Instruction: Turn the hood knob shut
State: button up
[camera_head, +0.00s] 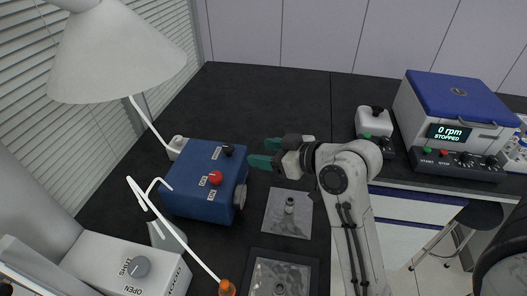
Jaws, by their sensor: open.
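A grey round knob (138,266) sits on top of a white box (105,262) at the bottom left. The word OPEN is printed beside the knob, and a second small label to its left is hard to read. A white cone-shaped hood (118,55) hangs at the upper left. My gripper (262,153) has green fingers, is open and empty, and points left above the dark bench. It is behind and right of the blue box, well apart from the grey knob.
A blue box (186,196) with a red and a black knob stands between my gripper and the grey knob. White bent tubes (150,200) and an orange-capped item (227,288) are near it. Metal plates (288,213) lie on the bench. A blue-lidded device (455,105) reads 0 rpm, STOPPED.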

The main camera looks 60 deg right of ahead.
aim_at(139, 268)
jog(key=k+j, duration=0.1)
jog(key=k, duration=0.9)
